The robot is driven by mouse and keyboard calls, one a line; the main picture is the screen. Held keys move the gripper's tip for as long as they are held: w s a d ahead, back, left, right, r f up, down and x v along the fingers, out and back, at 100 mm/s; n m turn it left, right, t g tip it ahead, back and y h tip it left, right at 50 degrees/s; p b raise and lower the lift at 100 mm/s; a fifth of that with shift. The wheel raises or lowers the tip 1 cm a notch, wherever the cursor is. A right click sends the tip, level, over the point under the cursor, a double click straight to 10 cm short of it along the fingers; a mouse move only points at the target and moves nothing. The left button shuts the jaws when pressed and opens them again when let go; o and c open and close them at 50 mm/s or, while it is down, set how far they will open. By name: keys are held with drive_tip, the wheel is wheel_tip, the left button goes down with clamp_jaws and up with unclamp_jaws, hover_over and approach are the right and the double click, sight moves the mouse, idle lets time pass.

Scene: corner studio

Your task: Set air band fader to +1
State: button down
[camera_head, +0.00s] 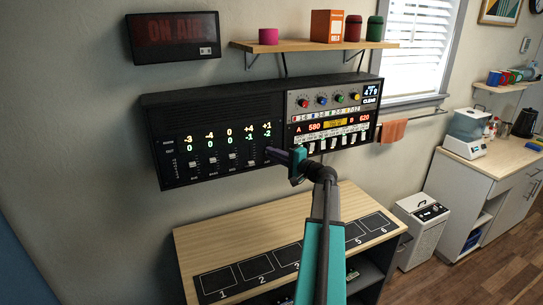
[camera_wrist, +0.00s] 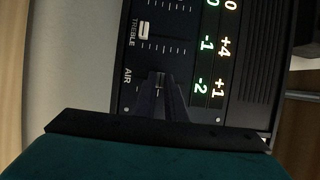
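The black mixer panel (camera_head: 212,135) on the wall has a row of vertical faders under two rows of lit numbers. The rightmost column, the air band, reads +1 in the upper row and -2 in green below. In the wrist view the AIR label (camera_wrist: 128,76) and the green -2 (camera_wrist: 201,86) show in that column. My gripper (camera_head: 272,152) is at the lower right of the fader area. In the wrist view my gripper fingers (camera_wrist: 160,80) are close together over the air slot. They hide the air fader cap, so I cannot tell if they grip it.
The treble fader cap (camera_wrist: 144,31) is close beside my fingers. To the right is a panel with knobs and buttons (camera_head: 333,115). Below stands a wooden table (camera_head: 225,240) with numbered black squares. A shelf (camera_head: 300,46) hangs above.

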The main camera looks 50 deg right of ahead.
drive_tip(key=shift+r+b, duration=0.2)
drive_tip(key=shift+b, duration=0.4)
drive_tip(key=shift+r+b, duration=0.35)
drive_tip(key=shift+r, duration=0.05)
drive_tip(key=c, duration=1.8)
unclamp_jaws()
drive_tip(key=shift+s, duration=0.1)
drive_tip(key=s+b, duration=0.5)
drive_tip(key=s, duration=0.8)
drive_tip(key=shift+s, duration=0.35)
